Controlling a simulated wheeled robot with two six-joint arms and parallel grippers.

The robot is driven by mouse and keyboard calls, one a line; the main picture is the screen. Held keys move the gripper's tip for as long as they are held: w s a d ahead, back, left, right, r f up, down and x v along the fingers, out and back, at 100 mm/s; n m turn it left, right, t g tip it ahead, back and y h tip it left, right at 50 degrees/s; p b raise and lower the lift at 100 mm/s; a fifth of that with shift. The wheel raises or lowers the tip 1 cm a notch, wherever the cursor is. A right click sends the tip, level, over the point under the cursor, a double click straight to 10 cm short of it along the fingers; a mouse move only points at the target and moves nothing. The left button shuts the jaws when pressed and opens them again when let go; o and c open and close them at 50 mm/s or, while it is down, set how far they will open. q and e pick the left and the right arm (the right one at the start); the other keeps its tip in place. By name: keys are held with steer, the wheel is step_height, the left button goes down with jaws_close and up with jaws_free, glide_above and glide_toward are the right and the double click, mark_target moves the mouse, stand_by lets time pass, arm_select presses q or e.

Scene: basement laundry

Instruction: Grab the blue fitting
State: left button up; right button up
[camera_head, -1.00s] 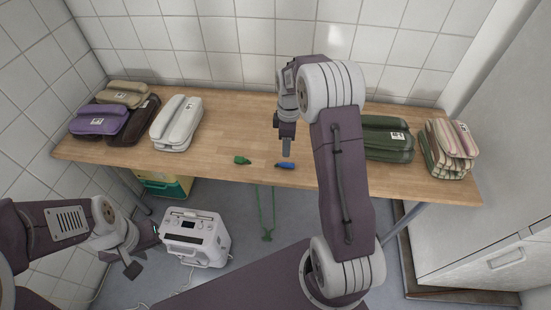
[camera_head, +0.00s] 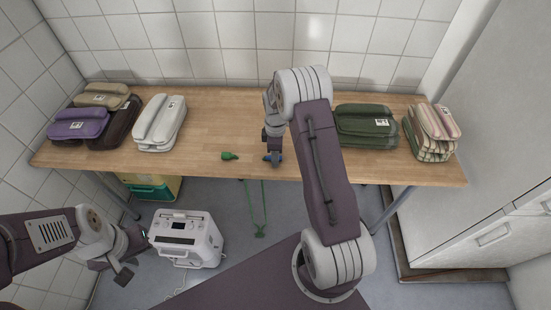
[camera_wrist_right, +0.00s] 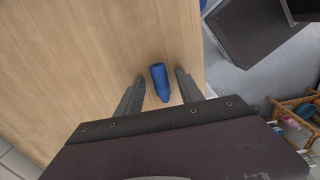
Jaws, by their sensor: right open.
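The blue fitting (camera_wrist_right: 160,82) lies on the wooden table near its front edge. In the right wrist view it sits between the two open fingers of my right gripper (camera_wrist_right: 158,88), with a gap on each side. In the head view my right gripper (camera_head: 273,158) is directly over the blue fitting (camera_head: 267,157) and hides most of it. My left gripper (camera_head: 128,268) hangs low at the left, away from the table; its fingers are too unclear to judge.
A green fitting (camera_head: 230,156) lies left of the blue one. Folded textile bundles stand along the table (camera_head: 215,120), including a white one (camera_head: 160,123) and a dark green one (camera_head: 365,126). A white machine (camera_head: 187,238) stands on the floor. A green strap (camera_head: 257,205) hangs at the front edge.

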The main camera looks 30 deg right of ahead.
steer(key=shift+r, duration=0.1)
steer(key=shift+c, duration=0.5)
jaws_close()
steer(key=shift+r, duration=0.1)
steer(key=shift+r, duration=0.3)
steer(key=r, duration=0.4)
steer(key=shift+s+d+p, duration=0.15)
steer(key=shift+s+p, duration=0.15)
steer(key=shift+s, duration=0.1)
steer(key=s+d+r, duration=0.3)
steer(key=s+r, duration=0.3)
steer(key=s, duration=0.4)
steer(key=shift+s+d, duration=0.15)
